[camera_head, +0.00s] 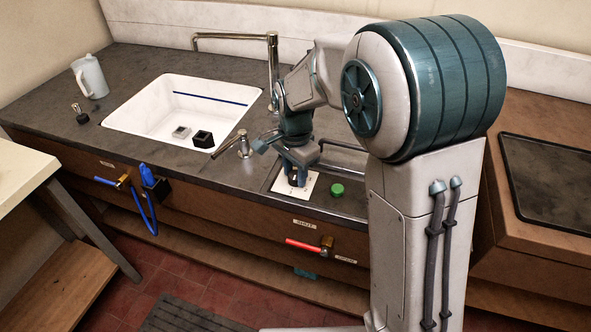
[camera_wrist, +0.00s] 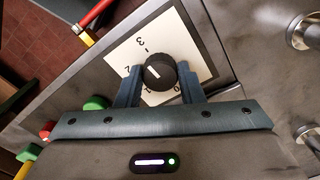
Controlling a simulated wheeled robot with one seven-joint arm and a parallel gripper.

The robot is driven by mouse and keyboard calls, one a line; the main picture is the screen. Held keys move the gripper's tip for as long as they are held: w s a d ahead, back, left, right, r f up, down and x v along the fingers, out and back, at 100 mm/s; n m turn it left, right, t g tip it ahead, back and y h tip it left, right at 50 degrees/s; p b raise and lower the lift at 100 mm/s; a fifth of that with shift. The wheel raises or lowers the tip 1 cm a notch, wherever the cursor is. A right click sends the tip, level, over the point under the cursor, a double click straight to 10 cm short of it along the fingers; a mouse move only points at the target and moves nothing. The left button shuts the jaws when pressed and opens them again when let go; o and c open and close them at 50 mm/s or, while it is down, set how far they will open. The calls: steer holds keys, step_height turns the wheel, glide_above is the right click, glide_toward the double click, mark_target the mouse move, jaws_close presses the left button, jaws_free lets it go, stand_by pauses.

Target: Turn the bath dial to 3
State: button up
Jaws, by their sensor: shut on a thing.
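The bath dial is a round black knob (camera_wrist: 160,72) with a short white pointer line, on a white plate (camera_wrist: 185,48) with printed digits. In the wrist view a 3 shows at the plate's upper left, and other marks are partly hidden. The pointer line lies on the knob's left half, slanting toward the left side of the plate; its exact mark is hard to read. My gripper (camera_wrist: 159,84) has one finger on each side of the knob and is shut on it. In the head view my gripper (camera_head: 296,163) stands over the white plate (camera_head: 308,187) and mostly hides the dial.
A green button (camera_head: 337,189) sits right of the plate. A red-handled valve (camera_head: 305,245) is on the counter front below. A steel soap pump (camera_head: 243,145), a tall faucet (camera_head: 272,65) and a white sink (camera_head: 125,117) holding small blocks lie to the left.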

mark_target(295, 175)
steer(key=shift+r+m, duration=0.1)
steer(key=shift+m, duration=0.5)
steer(key=o, duration=1)
step_height(295, 175, up, 14)
steer(key=shift+f, duration=0.1)
